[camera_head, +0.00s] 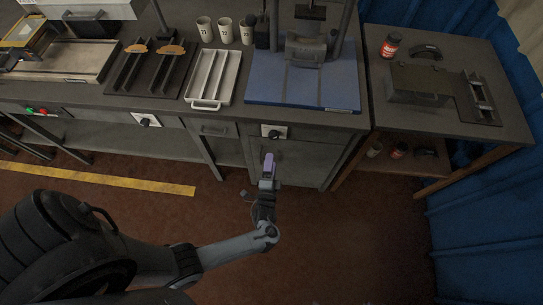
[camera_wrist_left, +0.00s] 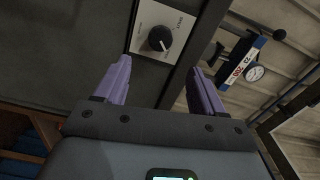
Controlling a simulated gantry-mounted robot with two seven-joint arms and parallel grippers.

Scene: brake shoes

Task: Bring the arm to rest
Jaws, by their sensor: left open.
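My left arm comes in from the left in the head view, and its gripper (camera_head: 268,162) is in front of the bench's lower cabinet, below a panel with a dark knob (camera_head: 274,133). In the left wrist view the two purple fingers of this gripper (camera_wrist_left: 160,88) are spread apart with nothing between them. The knob on its white plate (camera_wrist_left: 160,38) shows beyond the fingertips. I cannot tell from these views whether the gripper touches the cabinet front. My right gripper does not show.
The bench holds a silver tray (camera_head: 204,91), a blue press base (camera_head: 259,86), white cups (camera_head: 225,30) and a dark tray with brake shoes (camera_head: 171,49). A side table (camera_head: 391,117) stands right, beside a blue curtain (camera_head: 474,212). The floor (camera_head: 340,245) right of my arm is clear.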

